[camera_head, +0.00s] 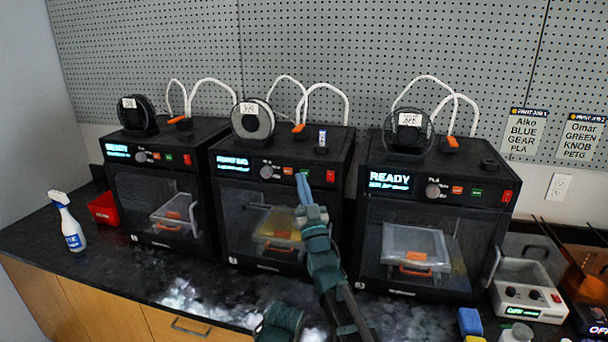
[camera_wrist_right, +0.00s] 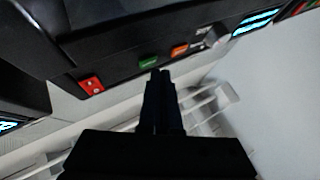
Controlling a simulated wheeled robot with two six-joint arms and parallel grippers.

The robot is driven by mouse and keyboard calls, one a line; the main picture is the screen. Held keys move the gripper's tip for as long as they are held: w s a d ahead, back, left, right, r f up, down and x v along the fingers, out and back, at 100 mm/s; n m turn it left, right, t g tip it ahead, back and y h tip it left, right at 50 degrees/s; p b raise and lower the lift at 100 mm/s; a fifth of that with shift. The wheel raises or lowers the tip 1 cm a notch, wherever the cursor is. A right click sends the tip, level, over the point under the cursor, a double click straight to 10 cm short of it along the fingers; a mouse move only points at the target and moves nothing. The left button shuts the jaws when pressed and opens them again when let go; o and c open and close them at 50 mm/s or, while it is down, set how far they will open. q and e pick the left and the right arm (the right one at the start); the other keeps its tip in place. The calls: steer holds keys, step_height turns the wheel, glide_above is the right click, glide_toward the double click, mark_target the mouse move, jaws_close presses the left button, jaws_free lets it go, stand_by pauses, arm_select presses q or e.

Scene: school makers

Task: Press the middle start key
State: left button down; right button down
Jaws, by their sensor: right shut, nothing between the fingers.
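The middle printer (camera_head: 232,195) is a black box with a lit cyan display (camera_head: 233,162), a grey knob (camera_head: 266,171), an orange key (camera_head: 288,171) and a red switch (camera_head: 330,176). Its green key is mostly behind my fingertips in the head view; the green key (camera_wrist_right: 149,62) shows clearly in the wrist view. My right gripper (camera_head: 301,182) is shut and empty, pointing up at the panel. In the wrist view the fingertips (camera_wrist_right: 160,74) are just below and beside the green key. I cannot tell whether they touch it.
A left printer (camera_head: 122,180) and a right printer (camera_head: 372,235) stand on either side, both reading READY. A spray bottle (camera_head: 70,225) and red bin (camera_head: 103,208) are at left. A white control box (camera_head: 528,298) is at right.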

steer(key=shift+s, duration=0.25)
steer(key=s, duration=0.2)
steer(key=s+a, duration=0.1)
steer(key=s, duration=0.2)
steer(key=shift+s+a, duration=0.3)
stand_by(0.7)
